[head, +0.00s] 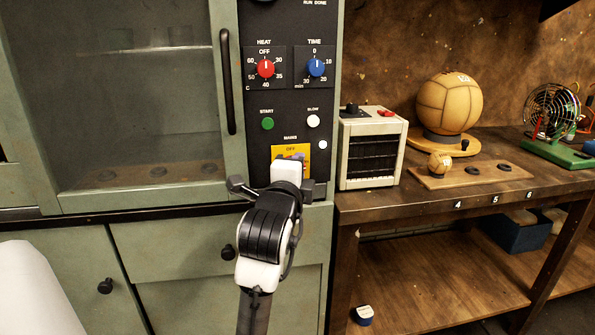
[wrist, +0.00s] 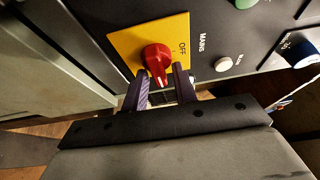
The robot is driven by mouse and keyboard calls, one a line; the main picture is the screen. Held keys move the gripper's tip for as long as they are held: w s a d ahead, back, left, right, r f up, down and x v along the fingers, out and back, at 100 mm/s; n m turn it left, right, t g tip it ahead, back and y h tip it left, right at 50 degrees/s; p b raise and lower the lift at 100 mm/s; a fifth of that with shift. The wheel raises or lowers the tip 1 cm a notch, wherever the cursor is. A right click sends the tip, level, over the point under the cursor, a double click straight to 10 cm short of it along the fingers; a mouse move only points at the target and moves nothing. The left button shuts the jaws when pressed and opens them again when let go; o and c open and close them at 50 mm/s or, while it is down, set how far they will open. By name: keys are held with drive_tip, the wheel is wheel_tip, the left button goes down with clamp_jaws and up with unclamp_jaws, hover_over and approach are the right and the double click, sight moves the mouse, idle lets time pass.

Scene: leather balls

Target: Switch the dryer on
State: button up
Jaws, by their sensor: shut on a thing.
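The dryer's mains switch is a red knob (wrist: 153,57) on a yellow plate (wrist: 122,43), with the word OFF to its right in the wrist view. The knob's narrow, white-marked end points down the picture toward my gripper, not toward OFF. My gripper (wrist: 160,87) is shut on that end, one dark finger at each side. In the head view my gripper (head: 292,170) is at the yellow plate (head: 277,152), low on the black control panel (head: 290,90) of the green dryer. There the red knob is hidden behind my gripper.
Above the plate are a green START button (head: 267,124), white buttons, a red heat knob (head: 266,68) and a blue time knob (head: 316,67). The dryer's glass door (head: 140,110) looks shut. A wooden bench (head: 440,205) with a small heater-like box (head: 371,150) stands to the right.

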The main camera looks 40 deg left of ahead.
idle(0.3)
drive_tip(key=o, duration=0.6)
drive_tip(key=shift+o, duration=0.2)
drive_tip(key=b+v, duration=0.2)
drive_tip(key=v, duration=1.1)
drive_tip(key=shift+s+b, duration=0.35)
drive_tip(key=shift+d+r, duration=0.15)
